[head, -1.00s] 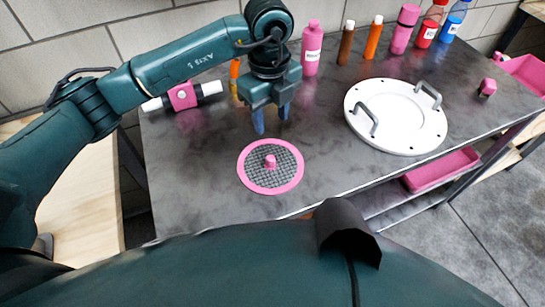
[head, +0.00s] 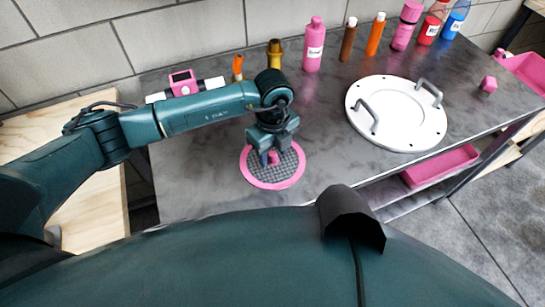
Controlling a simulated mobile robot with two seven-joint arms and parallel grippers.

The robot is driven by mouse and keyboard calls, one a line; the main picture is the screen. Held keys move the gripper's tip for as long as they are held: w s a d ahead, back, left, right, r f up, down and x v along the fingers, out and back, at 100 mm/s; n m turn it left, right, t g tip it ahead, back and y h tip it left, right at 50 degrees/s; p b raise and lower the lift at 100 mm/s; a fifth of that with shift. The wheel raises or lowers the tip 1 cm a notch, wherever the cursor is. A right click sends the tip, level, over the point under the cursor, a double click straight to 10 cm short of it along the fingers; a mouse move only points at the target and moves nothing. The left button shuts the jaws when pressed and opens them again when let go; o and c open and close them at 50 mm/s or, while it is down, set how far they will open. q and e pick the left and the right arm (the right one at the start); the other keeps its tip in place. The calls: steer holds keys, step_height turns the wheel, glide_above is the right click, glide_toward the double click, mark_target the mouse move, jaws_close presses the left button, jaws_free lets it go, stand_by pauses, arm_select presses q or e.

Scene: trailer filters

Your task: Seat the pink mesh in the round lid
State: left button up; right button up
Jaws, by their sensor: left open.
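The pink mesh (head: 290,180) is a round grey mesh disc with a pink rim and a small pink knob in its middle. It lies flat near the front edge of the grey table. My left gripper (head: 269,159) is open and low over the mesh, with its fingers at the knob. The gripper partly hides the knob and the far part of the disc, and I cannot tell whether the fingers touch it. The round lid (head: 400,128) is white with two grey handles and lies flat to the right of the mesh, apart from it. My right gripper is not in view.
Several bottles, among them a pink one (head: 313,47), stand along the back of the table (head: 200,190). A pink-and-white part (head: 184,84) lies at the back left. A small pink block (head: 489,84) lies right of the lid. Table between mesh and lid is clear.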

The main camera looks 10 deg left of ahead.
mark_target(273, 154)
arm_select(q)
steer(key=shift+f, duration=0.1)
steer(key=shift+c, duration=0.2)
jaws_close()
stand_by(0.4)
step_height(273, 154, up, 10)
steer(key=b, duration=0.1)
